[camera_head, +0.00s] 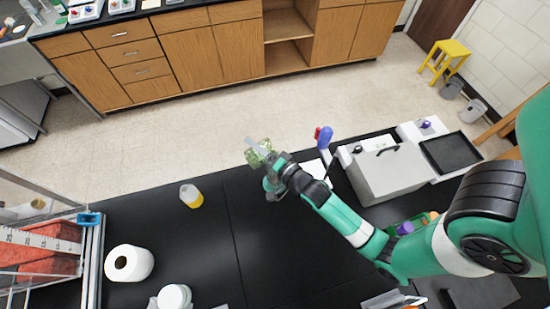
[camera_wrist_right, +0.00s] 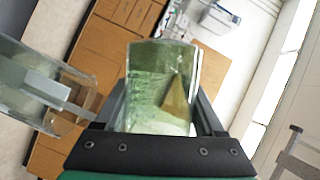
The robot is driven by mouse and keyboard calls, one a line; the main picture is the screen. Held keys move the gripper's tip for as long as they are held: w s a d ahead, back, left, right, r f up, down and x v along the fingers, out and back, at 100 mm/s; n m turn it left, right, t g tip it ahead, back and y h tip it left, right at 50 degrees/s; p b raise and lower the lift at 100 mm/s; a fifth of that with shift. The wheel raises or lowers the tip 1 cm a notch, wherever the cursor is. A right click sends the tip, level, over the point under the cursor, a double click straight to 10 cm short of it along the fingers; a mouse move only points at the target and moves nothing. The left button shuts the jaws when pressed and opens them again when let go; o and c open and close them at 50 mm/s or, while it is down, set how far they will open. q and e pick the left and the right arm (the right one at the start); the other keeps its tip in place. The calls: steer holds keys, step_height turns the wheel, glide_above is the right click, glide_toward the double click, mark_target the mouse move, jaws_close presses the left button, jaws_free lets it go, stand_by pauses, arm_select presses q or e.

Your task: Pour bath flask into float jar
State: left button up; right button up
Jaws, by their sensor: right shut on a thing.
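My right gripper (camera_head: 275,172) is shut on a clear, green-tinted glass vessel (camera_head: 259,153), which I take to be the bath flask. It is held up near the table's far edge, and its exact tilt is hard to tell. In the right wrist view the vessel (camera_wrist_right: 162,88) sits between the jaws (camera_wrist_right: 165,120), with pale green contents. A second clear vessel with a grey-white band (camera_wrist_right: 35,88) lies at the left of that view, apart from the held one. It may be the float jar, but I cannot tell. My left gripper is not in view.
A small flask of yellow liquid (camera_head: 191,196) stands on the black table (camera_head: 178,240), left of my right gripper. A paper roll (camera_head: 129,263) and a white container (camera_head: 174,297) stand nearer. A metal frame (camera_head: 95,262) borders the left; a grey box (camera_head: 388,172) stands right.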

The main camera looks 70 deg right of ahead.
steer(key=shift+r, duration=0.15)
stand_by(0.3)
steer(key=shift+f+m+t+b, duration=0.4)
steer(key=shift+m+t+b, duration=0.1)
steer(key=shift+m+b, duration=0.55)
stand_by(0.6)
steer(key=shift+s+d+r+m, duration=0.1)
steer(key=shift+d+r+m, duration=0.05)
steer(key=shift+r+m, duration=0.1)
stand_by(0.4)
steer(key=shift+s+d+r+m+t+b, duration=0.1)
steer(key=shift+r+m+t+b, duration=0.15)
steer(key=shift+m+b, duration=0.45)
